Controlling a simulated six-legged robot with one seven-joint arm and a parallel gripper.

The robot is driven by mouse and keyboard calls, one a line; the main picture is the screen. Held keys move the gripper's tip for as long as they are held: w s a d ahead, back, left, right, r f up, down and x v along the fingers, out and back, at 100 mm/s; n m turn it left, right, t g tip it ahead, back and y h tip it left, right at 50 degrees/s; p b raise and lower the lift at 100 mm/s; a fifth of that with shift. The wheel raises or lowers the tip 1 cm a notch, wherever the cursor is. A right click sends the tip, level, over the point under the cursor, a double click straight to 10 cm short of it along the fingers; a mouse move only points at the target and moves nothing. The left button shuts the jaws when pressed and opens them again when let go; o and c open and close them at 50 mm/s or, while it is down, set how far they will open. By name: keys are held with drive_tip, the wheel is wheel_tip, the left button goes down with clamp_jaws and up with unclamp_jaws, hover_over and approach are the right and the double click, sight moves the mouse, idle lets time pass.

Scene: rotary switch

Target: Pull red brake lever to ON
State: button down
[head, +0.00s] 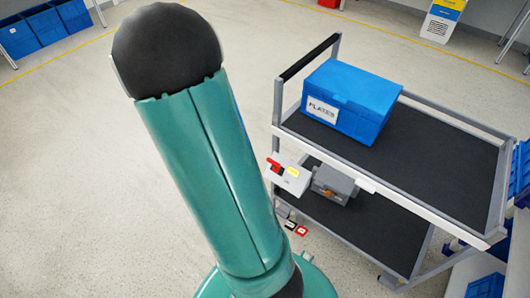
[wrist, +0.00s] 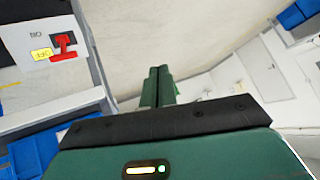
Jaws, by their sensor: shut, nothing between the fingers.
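The red brake lever (wrist: 64,46) shows at the upper left of the wrist view, on a pale switch panel. The panel carries upside-down ON lettering and a yellow OFF label (wrist: 41,55) beside the lever. In the head view the small red lever (head: 274,165) sits on a white box (head: 293,179) at the cart's near left side. Which setting the lever is at, I cannot tell. My gripper (wrist: 158,72) is shut and empty, its green fingers together, to the right of the lever in the wrist view and apart from it. My gripper does not show in the head view.
A grey box with an orange knob (head: 334,184) is beside the white box. The two-shelf cart (head: 440,160) carries a blue PLATES crate (head: 352,100). Blue bins (head: 35,32) stand at the far left.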

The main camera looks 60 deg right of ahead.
drive_tip(key=s+d+f+m+g+h, duration=0.2)
drive_tip(key=s+d+f+g, duration=0.1)
drive_tip(key=s+d+f, duration=0.4)
drive_tip(key=m+g+h, duration=0.2)
drive_tip(key=g, duration=0.2)
approach(272, 161)
drive_tip(key=s+d+r, duration=0.1)
drive_tip(key=d+r, duration=0.2)
drive_tip(key=r, duration=0.2)
drive_tip(key=shift+f, duration=0.2)
drive_tip(key=shift+d, duration=0.1)
drive_tip(key=d+f, duration=0.4)
drive_tip(key=s+d+f, duration=0.1)
drive_tip(key=d+f, duration=0.1)
drive_tip(key=f, duration=0.1)
drive_tip(key=shift+w+a+f, duration=0.1)
drive_tip(key=shift+a+f, duration=0.2)
